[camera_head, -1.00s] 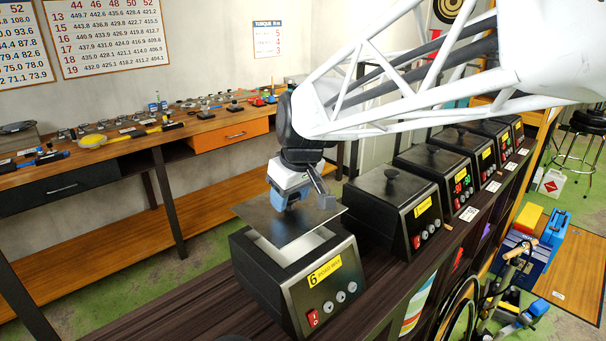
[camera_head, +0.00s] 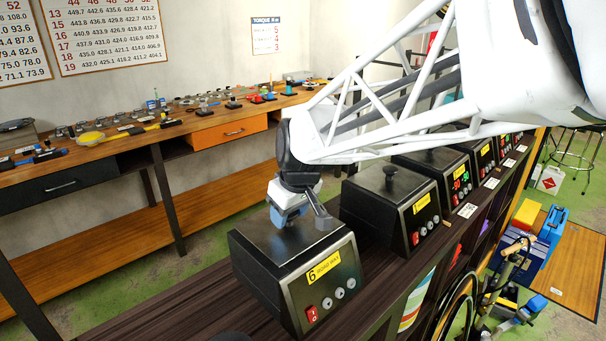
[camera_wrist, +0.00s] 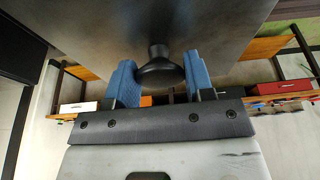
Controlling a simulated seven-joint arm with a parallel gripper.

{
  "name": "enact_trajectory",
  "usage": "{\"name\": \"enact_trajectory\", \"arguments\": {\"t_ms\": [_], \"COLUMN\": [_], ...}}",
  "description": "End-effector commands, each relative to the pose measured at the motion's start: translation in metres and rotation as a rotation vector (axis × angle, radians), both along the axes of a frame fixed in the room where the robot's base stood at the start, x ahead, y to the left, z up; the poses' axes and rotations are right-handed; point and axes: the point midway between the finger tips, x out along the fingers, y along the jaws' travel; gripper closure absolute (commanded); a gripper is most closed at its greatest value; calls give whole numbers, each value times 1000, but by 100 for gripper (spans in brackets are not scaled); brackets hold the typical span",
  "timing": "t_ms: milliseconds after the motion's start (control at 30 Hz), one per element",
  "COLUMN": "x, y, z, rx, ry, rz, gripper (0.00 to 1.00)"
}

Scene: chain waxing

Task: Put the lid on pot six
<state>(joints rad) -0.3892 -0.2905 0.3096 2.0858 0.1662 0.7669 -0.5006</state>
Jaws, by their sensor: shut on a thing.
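Pot six (camera_head: 330,292) is the dark box in front with the yellow label "6", a red switch and several round controls. Its dark square lid (camera_head: 262,236) lies over the top, about level with the rim, and no opening shows. My gripper (camera_head: 289,220) is over the lid, with its blue fingers shut on the lid's knob. In the wrist view the black knob (camera_wrist: 160,70) is between the blue fingers, under the grey plate of the lid (camera_wrist: 150,20). The knob is hidden in the head view.
A second lidded pot (camera_head: 390,205) stands close behind pot six, with more pots in a row beyond. The dark shelf top (camera_head: 180,305) is clear at the left. A wooden workbench (camera_head: 120,150) with small tools runs along the wall.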

Motion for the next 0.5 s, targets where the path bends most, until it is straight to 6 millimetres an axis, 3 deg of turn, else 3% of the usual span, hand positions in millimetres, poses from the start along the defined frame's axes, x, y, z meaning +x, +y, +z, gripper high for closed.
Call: {"name": "enact_trajectory", "arguments": {"t_ms": [500], "x": [0], "y": [0], "z": [-12], "rx": [0], "ry": [-1], "rz": [0], "gripper": [80]}}
